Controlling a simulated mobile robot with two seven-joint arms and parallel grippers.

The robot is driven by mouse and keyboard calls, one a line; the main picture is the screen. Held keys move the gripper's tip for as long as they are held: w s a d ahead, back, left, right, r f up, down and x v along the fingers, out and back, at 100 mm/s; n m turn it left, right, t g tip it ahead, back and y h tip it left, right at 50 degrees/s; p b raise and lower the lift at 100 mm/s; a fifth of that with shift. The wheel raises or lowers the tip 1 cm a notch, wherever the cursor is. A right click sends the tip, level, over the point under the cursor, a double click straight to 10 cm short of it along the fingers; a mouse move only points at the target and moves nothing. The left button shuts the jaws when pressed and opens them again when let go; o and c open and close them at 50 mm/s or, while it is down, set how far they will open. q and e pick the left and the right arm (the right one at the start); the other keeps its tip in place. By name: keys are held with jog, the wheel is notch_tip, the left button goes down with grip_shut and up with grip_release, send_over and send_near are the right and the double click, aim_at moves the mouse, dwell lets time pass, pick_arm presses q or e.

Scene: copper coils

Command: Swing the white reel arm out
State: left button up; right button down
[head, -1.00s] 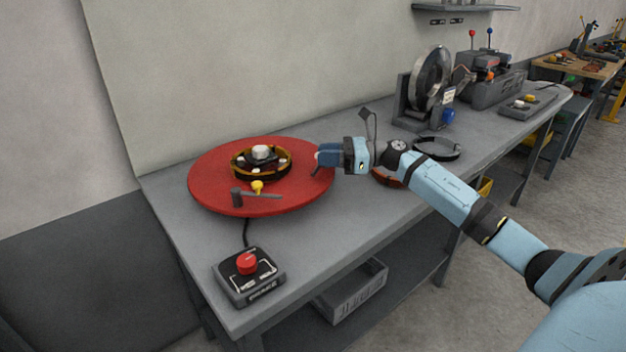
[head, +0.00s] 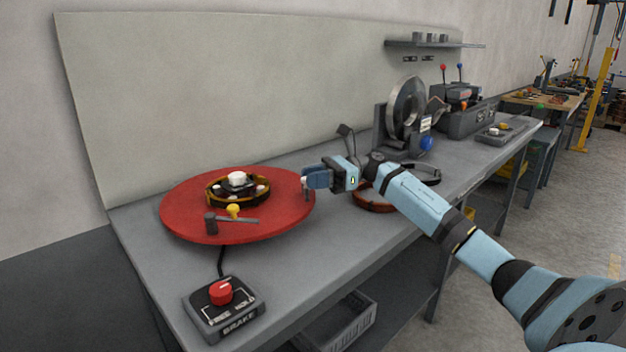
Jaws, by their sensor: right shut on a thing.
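A round red disc (head: 185,215) lies flat on the bench at the left. A yellow and black ring-shaped reel (head: 212,199) sits at its middle, with a white block (head: 238,178) on top and several small white pieces around it. I cannot tell which white piece is the reel arm. My right gripper (head: 308,181) is at the disc's right rim, apart from the white block. My left gripper is not in view.
A dark-headed lever (head: 240,220) and a yellow knob (head: 233,209) are at the disc's front. A brake box (head: 235,324) with a red knob stands at the bench's front left. Rings, a metal wheel (head: 405,108) and a grey machine (head: 462,112) stand farther right.

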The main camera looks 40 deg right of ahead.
jog(key=c, duration=1.3)
grip_release()
jog(key=shift+o, duration=0.2)
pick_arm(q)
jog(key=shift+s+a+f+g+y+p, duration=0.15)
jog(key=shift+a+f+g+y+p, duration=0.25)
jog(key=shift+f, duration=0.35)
pick_arm(e)
jog(key=v, duration=1.4)
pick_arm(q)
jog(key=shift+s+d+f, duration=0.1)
pick_arm(e)
jog(key=shift+a, duration=0.1)
